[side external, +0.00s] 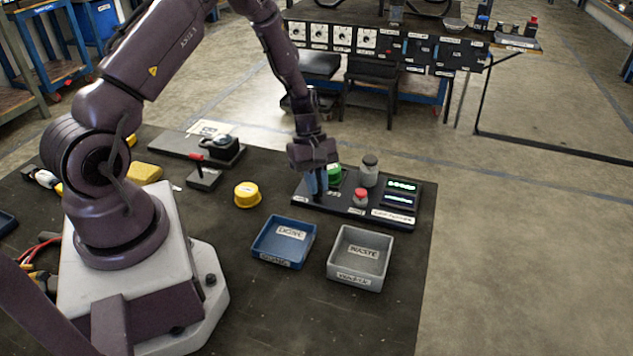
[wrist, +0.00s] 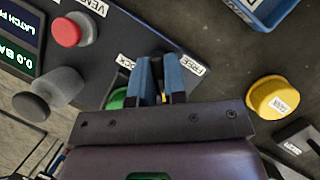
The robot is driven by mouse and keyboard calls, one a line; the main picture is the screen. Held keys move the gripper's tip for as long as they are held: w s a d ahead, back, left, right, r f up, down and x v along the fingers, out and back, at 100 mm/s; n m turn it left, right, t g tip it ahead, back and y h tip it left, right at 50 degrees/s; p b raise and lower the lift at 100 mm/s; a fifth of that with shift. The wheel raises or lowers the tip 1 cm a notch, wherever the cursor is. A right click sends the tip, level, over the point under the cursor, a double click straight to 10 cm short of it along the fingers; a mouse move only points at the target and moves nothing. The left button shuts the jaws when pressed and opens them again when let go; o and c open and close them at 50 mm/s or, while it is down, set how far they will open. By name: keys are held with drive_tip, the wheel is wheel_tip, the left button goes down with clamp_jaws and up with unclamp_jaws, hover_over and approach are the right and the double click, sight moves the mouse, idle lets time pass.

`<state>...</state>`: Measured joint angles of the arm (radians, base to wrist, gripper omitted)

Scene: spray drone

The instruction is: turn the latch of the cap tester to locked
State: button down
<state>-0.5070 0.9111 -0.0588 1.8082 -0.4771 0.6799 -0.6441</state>
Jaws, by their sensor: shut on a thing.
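The cap tester (side external: 328,206) is a dark panel with small displays; it also shows in the wrist view (wrist: 150,22). My gripper (side external: 315,190) is lowered at its left end. In the wrist view my blue fingers (wrist: 159,82) are shut on the latch, which they mostly hide. They stand between the label reading LOCK, partly covered, and the label reading FREE (wrist: 193,65). A green part (side external: 335,175) of the tester sits just behind the gripper, and its edge shows in the wrist view (wrist: 117,99). The latch's exact angle cannot be told.
On the tester are a red button (side external: 360,196) and a grey cylinder (side external: 370,171). A blue tray (side external: 264,247) and a grey tray (side external: 338,271) stand in front. A yellow cap (side external: 247,195) lies to the left. The mat's front right is clear.

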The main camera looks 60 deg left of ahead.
drive_tip(key=m+g, duration=0.1)
drive_tip(key=m, duration=0.3)
drive_tip(key=shift+m+g+y, duration=0.3)
drive_tip(key=shift+g, duration=0.1)
drive_tip(key=shift+w+m+g+y, duration=0.1)
drive_tip(key=shift+m+g+y, duration=0.4)
drive_tip(key=shift+m, duration=1.3)
drive_tip(key=c, duration=1.2)
unclamp_jaws()
drive_tip(key=shift+o, duration=0.2)
drive_tip(key=shift+r, duration=0.15)
drive_tip(key=v, duration=1.2)
drive_tip(key=shift+w+a+r, duration=0.15)
drive_tip(key=shift+w+r, duration=0.1)
drive_tip(key=shift+r, duration=0.05)
